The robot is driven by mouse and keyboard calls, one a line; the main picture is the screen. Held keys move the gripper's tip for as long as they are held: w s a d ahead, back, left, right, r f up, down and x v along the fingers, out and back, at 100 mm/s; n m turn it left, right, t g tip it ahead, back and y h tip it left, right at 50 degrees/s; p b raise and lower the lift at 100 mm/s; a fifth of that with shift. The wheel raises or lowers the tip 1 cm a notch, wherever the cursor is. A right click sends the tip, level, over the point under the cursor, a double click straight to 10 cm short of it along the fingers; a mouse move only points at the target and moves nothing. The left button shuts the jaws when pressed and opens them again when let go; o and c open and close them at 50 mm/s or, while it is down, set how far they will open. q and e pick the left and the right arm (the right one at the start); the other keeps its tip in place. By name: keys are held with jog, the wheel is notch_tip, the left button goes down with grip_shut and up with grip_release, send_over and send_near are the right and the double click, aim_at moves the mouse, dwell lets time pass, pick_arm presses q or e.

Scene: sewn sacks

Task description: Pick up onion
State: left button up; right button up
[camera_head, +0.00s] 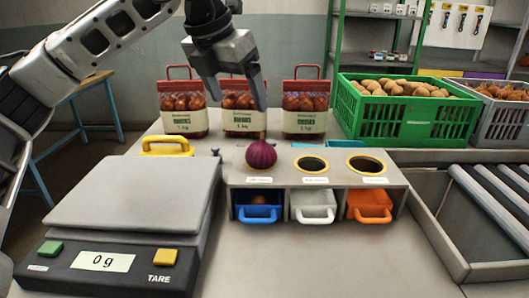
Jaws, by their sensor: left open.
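A purple-red onion (261,155) sits on top of the grey sorting stand (335,172), at its left end above the blue drawer (257,212). It covers the spot in line with the two open holes. My left gripper (237,103) points down with its two fingers apart and nothing between them. In the picture it is above and slightly left of the onion, in front of the middle onion sack (243,124). My right gripper is not in view.
A scale (135,195) reading 0 g stands at the left. Onion sacks stand behind the stand. A green crate (400,128) of potatoes is at the back right, and a roller conveyor (495,200) is at the right. The front counter is clear.

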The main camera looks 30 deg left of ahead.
aim_at(257, 144)
pick_arm(q)
jog(key=x, duration=0.8)
jog(key=shift+d+f+p, duration=0.2)
jog(key=shift+f+p, duration=0.1)
jog(key=shift+f, duration=0.05)
jog(key=shift+d+p+x, duration=0.15)
jog(key=shift+p+x, duration=0.15)
jog(key=shift+x, duration=1.05)
jog(key=shift+d+p+x, duration=0.2)
jog(key=shift+p+x, duration=0.1)
jog(key=shift+x, duration=1.1)
jog(key=shift+s, duration=0.15)
jog(key=c, duration=1.2)
jog(key=shift+r, duration=0.15)
